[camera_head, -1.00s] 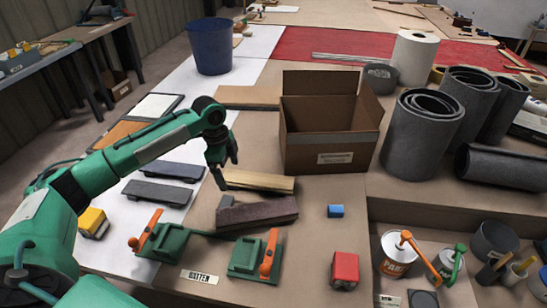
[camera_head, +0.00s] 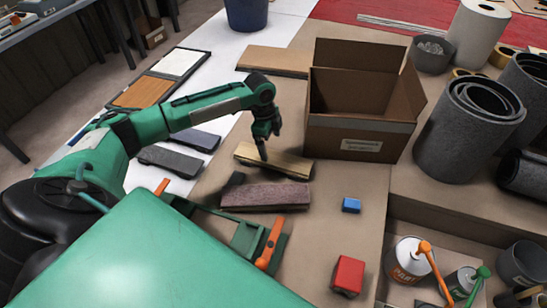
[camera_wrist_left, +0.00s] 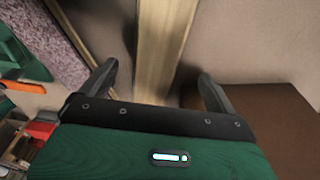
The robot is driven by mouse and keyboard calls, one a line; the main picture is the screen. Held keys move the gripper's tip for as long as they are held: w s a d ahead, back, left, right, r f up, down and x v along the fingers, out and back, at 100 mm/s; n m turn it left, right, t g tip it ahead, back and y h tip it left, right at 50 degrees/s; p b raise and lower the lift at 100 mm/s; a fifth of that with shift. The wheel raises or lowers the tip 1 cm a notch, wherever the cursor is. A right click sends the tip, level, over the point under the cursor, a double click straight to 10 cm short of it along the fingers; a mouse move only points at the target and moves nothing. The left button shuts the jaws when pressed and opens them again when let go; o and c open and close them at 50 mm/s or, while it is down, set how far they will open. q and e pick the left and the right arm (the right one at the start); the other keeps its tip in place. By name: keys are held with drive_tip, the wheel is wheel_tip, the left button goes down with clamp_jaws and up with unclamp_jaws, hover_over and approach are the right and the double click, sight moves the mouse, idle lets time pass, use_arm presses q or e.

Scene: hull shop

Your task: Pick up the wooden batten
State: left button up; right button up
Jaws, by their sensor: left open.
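The wooden batten (camera_head: 288,168) is a pale, straight piece lying on the brown bench top, just behind a dark purplish block. My left gripper (camera_head: 263,152) points down over the batten's left half and hides part of it. In the left wrist view the batten (camera_wrist_left: 165,40) runs up the picture between the two parted fingers of my left gripper (camera_wrist_left: 158,80), with a gap on each side. I cannot tell whether the fingertips reach down beside it. My right gripper is not in view.
The purplish block (camera_head: 265,196) lies close in front. An open cardboard box (camera_head: 360,140) stands close behind right. A green clamp with an orange handle (camera_head: 270,243), a blue piece (camera_head: 351,205) and a red block (camera_head: 348,274) lie nearer. Another wooden board (camera_head: 275,60) lies farther back.

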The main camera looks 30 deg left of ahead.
sight(273, 157)
use_arm(q)
drive_tip(key=shift+s+d+f, duration=0.1)
drive_tip(key=shift+d+f, duration=0.05)
drive_tip(key=shift+f, duration=0.45)
drive_tip(key=f, duration=0.2)
drive_tip(key=f+p, duration=0.1)
drive_tip(key=shift+d+f, duration=0.25)
drive_tip(key=shift+f, duration=0.35)
drive_tip(key=c, duration=1.2)
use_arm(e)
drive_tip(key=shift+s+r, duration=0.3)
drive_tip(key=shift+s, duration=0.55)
